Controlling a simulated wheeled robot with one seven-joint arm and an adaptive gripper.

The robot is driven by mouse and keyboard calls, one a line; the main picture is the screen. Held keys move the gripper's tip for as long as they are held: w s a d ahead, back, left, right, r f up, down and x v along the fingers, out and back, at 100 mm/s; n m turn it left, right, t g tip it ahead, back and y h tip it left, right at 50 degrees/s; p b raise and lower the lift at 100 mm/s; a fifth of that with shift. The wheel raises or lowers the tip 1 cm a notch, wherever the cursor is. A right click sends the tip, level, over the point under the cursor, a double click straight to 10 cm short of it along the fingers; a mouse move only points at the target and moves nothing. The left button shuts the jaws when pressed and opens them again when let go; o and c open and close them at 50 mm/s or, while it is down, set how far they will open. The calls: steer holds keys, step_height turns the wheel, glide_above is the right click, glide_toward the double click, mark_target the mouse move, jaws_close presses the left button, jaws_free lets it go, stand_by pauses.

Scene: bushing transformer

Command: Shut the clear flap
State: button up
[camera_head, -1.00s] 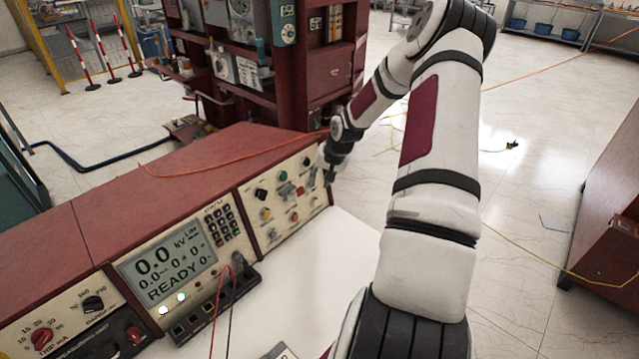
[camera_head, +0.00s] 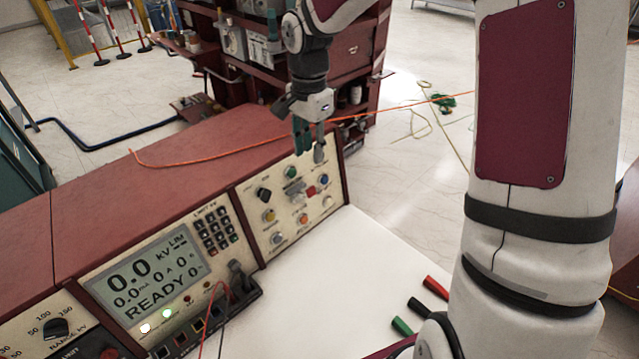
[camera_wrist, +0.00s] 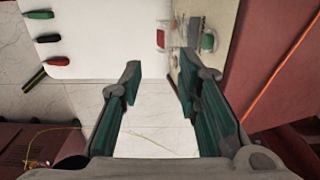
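My gripper (camera_head: 309,150) is above the upper edge of the sloped button panel (camera_head: 266,208) at the right end of the console. In the wrist view its two green-padded fingers (camera_wrist: 158,85) are apart with nothing between them. The clear flap is hard to make out. A small pale, see-through piece with red (camera_wrist: 161,38) stands out from the panel edge in the wrist view, beyond the fingertips, and seems to be the flap raised. In the head view a red spot (camera_head: 311,191) shows among the buttons below my gripper. My fingers are apart from the panel.
A green button (camera_wrist: 208,42) sits close by on the panel. The display (camera_head: 148,275) and plugged leads (camera_head: 212,310) are to the left. Red, black and green plugs (camera_head: 435,288) lie on the white worktop (camera_head: 345,260). An orange cable (camera_head: 200,162) crosses the console top.

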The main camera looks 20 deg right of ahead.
mark_target(311, 190)
step_height(311, 190, down, 12)
steer(key=shift+a+r+p, duration=0.1)
steer(key=shift+p, duration=0.25)
